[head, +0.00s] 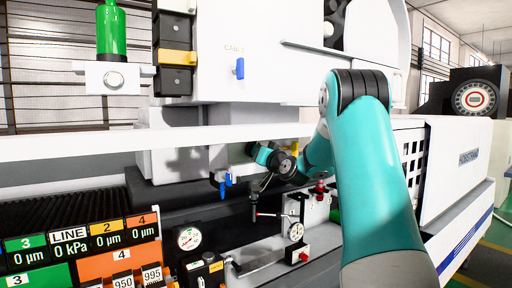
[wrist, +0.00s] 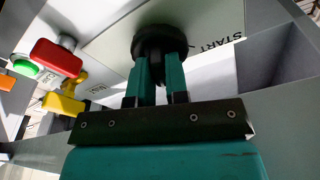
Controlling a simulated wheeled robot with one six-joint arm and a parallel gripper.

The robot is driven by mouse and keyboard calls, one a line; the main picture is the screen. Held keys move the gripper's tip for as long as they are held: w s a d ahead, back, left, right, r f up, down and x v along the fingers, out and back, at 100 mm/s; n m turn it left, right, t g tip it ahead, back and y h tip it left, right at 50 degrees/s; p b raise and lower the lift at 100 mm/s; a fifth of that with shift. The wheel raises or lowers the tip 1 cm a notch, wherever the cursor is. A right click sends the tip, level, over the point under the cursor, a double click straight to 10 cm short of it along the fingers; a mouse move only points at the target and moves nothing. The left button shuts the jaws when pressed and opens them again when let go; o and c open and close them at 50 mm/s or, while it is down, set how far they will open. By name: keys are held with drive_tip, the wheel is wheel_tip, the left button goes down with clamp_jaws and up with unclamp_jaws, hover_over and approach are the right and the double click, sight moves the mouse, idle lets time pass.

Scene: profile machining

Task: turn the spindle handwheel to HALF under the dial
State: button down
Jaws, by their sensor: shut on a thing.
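The spindle handwheel shows in the wrist view as a black round knob (wrist: 160,34) on a pale plate. My gripper (wrist: 160,72) has its two teal fingers shut on this knob from the near side. The word START (wrist: 217,45) is printed on the plate to the right of the knob. No HALF mark is readable, and the pointer of the knob cannot be made out. In the head view my teal arm reaches to the machine's middle, and its fingertips and the handwheel cannot be made out there.
In the wrist view a red knob (wrist: 57,58), a yellow knob (wrist: 64,103) and a green button (wrist: 25,66) stand to the left. In the head view gauges (head: 189,238) (head: 295,231) sit low in front, and a large round dial (head: 474,97) is at the right.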

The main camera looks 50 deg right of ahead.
drive_tip(key=shift+m, duration=0.4)
drive_tip(key=shift+r, duration=0.1)
drive_tip(key=m+p, duration=0.4)
drive_tip(key=shift+r+m+g+h, duration=0.1)
drive_tip(key=shift+m+g+h, duration=0.2)
drive_tip(key=shift+g+h, duration=0.1)
drive_tip(key=c, duration=1)
unclamp_jaws()
drive_tip(key=shift+s+f, duration=0.15)
drive_tip(key=shift+f, duration=0.05)
